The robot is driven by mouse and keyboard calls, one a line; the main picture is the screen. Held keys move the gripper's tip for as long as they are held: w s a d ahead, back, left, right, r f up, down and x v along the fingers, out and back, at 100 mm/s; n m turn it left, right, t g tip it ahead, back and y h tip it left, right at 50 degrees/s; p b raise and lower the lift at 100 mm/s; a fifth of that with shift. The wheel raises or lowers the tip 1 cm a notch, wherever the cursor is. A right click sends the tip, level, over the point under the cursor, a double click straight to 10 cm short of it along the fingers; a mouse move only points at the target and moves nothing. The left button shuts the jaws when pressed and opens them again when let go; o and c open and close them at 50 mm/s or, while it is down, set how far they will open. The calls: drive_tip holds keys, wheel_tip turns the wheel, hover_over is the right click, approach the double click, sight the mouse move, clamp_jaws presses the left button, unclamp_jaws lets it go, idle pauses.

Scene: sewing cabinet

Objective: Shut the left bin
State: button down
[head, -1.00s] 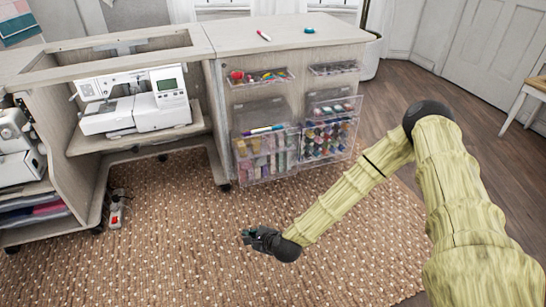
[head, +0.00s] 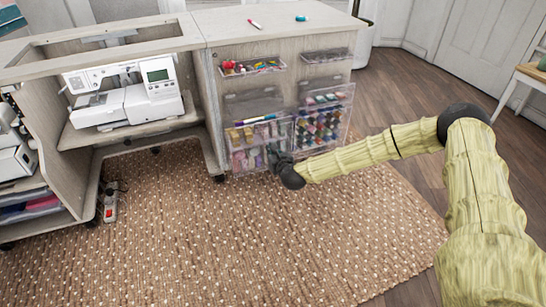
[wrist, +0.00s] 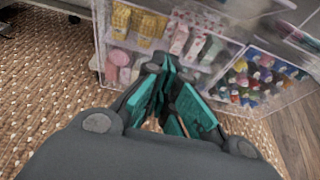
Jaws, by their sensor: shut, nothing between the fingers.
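The left bin (head: 240,160) is a clear tilt-out bin low on the cabinet front, holding yellow, pink and grey-green items. It stands out from the cabinet front. My gripper (head: 279,157) is at the right part of its front face, overlapping it in the head view. In the wrist view, the left bin (wrist: 163,50) is just beyond my dark gripper with teal fingertips (wrist: 172,97). The fingers are shut and empty. I cannot tell whether they touch the bin's front.
The right bin (head: 325,130), full of colored spools, also stands out beside the left one. Shallow upper trays (head: 253,67) hold small items. A sewing machine (head: 128,98) sits on a shelf to the left. The patterned rug (head: 200,240) in front is clear.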

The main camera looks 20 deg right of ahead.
drive_tip(key=shift+w+a+r+b, duration=0.1)
drive_tip(key=shift+w+r+b, duration=0.3)
drive_tip(key=shift+w, duration=0.4)
drive_tip(key=shift+w+d+r+b, duration=0.1)
drive_tip(key=shift+w+r+b, duration=0.25)
drive_tip(key=shift+w, duration=0.45)
drive_tip(key=shift+w+a+r+b, duration=0.1)
drive_tip(key=shift+w+r+b, duration=0.3)
drive_tip(key=shift+w, duration=0.4)
drive_tip(key=shift+r+p, duration=0.2)
drive_tip(key=shift+p, duration=0.15)
drive_tip(key=shift+r+g+p, duration=0.25)
drive_tip(key=shift+g+p, duration=0.05)
drive_tip(key=shift+p, duration=0.4)
